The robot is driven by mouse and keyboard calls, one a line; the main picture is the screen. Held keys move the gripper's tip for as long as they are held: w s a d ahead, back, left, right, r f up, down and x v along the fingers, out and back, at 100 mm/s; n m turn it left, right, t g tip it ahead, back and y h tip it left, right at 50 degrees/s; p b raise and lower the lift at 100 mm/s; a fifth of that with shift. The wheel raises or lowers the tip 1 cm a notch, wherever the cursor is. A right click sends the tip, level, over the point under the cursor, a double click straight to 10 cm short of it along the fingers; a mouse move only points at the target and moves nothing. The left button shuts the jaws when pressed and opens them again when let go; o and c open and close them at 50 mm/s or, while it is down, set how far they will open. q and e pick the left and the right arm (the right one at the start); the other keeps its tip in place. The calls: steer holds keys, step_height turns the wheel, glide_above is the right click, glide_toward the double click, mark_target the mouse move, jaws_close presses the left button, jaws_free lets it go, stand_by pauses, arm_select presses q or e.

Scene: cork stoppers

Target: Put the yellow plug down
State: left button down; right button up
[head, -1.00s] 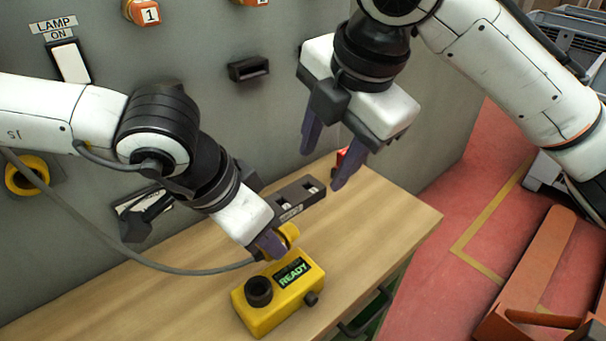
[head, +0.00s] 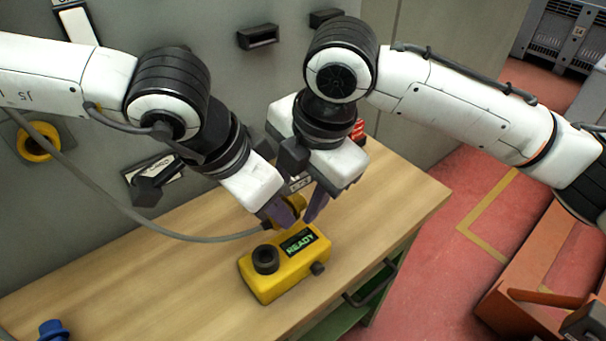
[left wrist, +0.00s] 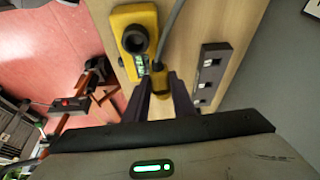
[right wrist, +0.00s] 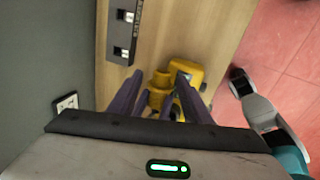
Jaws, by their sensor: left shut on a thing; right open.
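My left gripper (head: 278,211) is shut on the yellow plug (head: 293,210), just behind the yellow box with the READY screen (head: 285,268). A grey cable (head: 200,239) runs from the plug off to the left. In the left wrist view the plug (left wrist: 160,82) sits between the left fingertips, above the wooden bench. My right gripper (head: 306,207) is open, with its fingers close to the plug from the other side. In the right wrist view the plug (right wrist: 158,90) shows between the open right fingers. Whether they touch it, I cannot tell.
A dark socket strip (left wrist: 210,75) lies behind the plug. A blue connector (head: 53,330) stands at the lower left. The grey wall panel carries a yellow ring socket (head: 38,142).

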steer(key=shift+w+f, duration=0.1)
steer(key=shift+f, duration=0.3)
steer(key=c, duration=0.8)
arm_select(q)
steer(key=c, duration=1.4)
jaws_free()
arm_select(e)
steer(key=shift+a, duration=0.1)
steer(key=shift+c, duration=0.6)
